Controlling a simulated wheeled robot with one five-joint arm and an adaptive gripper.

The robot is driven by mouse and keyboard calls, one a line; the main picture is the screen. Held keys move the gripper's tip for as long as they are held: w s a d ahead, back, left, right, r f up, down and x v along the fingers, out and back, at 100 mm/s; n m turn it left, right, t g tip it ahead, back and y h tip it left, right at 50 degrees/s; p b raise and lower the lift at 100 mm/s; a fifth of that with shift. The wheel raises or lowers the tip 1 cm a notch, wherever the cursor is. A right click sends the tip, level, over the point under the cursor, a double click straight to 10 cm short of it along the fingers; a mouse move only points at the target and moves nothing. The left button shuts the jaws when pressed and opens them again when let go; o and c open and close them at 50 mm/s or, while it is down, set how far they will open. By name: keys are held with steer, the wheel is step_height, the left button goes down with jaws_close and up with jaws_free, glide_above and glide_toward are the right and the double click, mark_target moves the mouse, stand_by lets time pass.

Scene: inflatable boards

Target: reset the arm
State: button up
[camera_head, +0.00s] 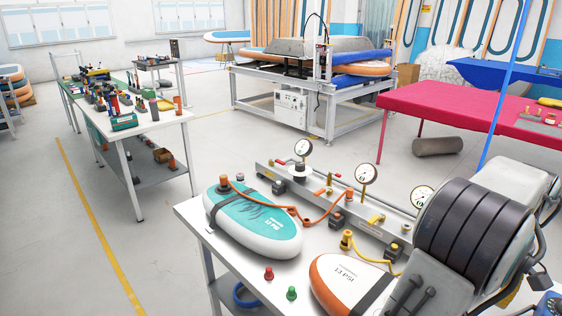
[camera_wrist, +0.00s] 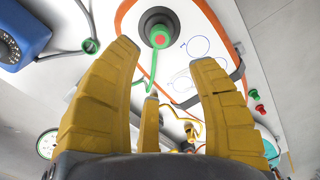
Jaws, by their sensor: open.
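My gripper (camera_wrist: 165,75) shows in the wrist view, with yellow ribbed fingers spread apart and nothing between them. Beyond the fingers lies a white board with an orange rim (camera_wrist: 213,25); a dark round valve with a green and red centre (camera_wrist: 158,32) is on it. In the head view, the dark ribbed part of my arm (camera_head: 475,235) fills the lower right, over the workbench. The orange and white board marked 13 PSI (camera_head: 345,275) lies beside it, partly hidden by my arm. My gripper's fingers are not clearly seen in the head view.
A teal and white board (camera_head: 250,220) lies on the workbench, joined by an orange hose to a rail with gauges (camera_head: 303,148). Red (camera_head: 269,273) and green (camera_head: 292,293) caps stand near the front edge. A blue pump box (camera_wrist: 22,35) is near the gripper. Open floor lies left.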

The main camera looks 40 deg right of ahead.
steer(key=f+m, duration=0.1)
steer(key=m, duration=0.2)
steer(key=f+m, duration=0.1)
steer(key=m, duration=0.2)
steer(key=f+m, duration=0.1)
steer(key=m, duration=0.2)
steer(key=shift+d+f+h, duration=0.15)
steer(key=shift+d+h, duration=0.05)
steer(key=shift+h, duration=0.1)
steer(key=w+a+f+n, duration=0.1)
steer(key=w+a, duration=0.6)
steer(key=a, duration=0.4)
steer(key=w+a, duration=0.8)
steer(key=a, duration=0.3)
steer(key=w+a+r+n+t, duration=0.2)
steer(key=a+n, duration=0.4)
steer(key=a, duration=0.3)
steer(key=w+a+r+n+t, duration=0.2)
steer(key=w+a+n, duration=0.2)
steer(key=a, duration=0.5)
steer(key=shift+a+r+n, duration=0.15)
steer(key=shift+a+n, duration=0.2)
steer(key=shift+n, duration=0.65)
